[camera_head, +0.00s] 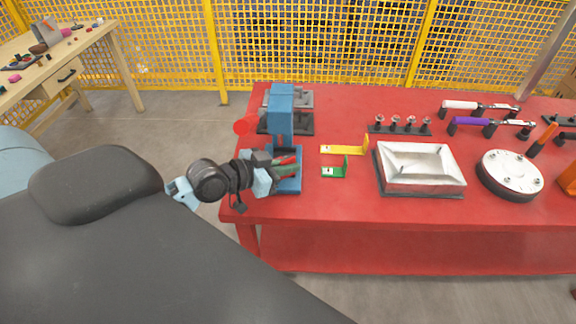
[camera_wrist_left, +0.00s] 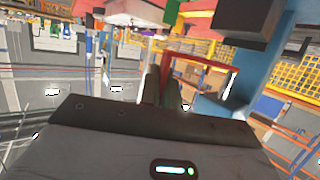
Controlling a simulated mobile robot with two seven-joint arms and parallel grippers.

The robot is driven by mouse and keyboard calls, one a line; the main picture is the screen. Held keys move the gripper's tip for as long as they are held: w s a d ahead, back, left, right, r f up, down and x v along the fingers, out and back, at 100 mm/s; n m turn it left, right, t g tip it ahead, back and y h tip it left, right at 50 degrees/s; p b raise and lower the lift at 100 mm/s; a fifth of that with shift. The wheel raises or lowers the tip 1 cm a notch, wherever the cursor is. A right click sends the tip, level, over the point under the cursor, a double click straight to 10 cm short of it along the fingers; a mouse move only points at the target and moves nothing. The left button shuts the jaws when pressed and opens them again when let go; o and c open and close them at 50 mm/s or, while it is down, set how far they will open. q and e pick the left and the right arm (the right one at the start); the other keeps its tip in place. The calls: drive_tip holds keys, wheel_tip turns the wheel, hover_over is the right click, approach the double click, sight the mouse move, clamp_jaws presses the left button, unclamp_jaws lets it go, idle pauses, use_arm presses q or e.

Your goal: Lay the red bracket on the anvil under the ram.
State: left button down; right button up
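The red bracket (camera_head: 286,160) is at my left gripper (camera_head: 284,167), over the front part of the blue press (camera_head: 281,105). In the left wrist view the red bracket (camera_wrist_left: 200,62) reaches up from between the two fingers (camera_wrist_left: 163,90) and bends to the right. My left gripper appears shut on one end of it. The press's blue base (camera_head: 288,188) shows below the gripper. The anvil and the underside of the ram are hidden by the gripper and the press head. I cannot tell whether the bracket touches the anvil. My right gripper is not in view.
On the red table (camera_head: 330,205), a yellow bracket (camera_head: 343,150) and a green bracket (camera_head: 335,172) lie just right of the press. A white tray (camera_head: 420,185) and a round plate (camera_head: 510,173) stand further right. The table's front strip is clear.

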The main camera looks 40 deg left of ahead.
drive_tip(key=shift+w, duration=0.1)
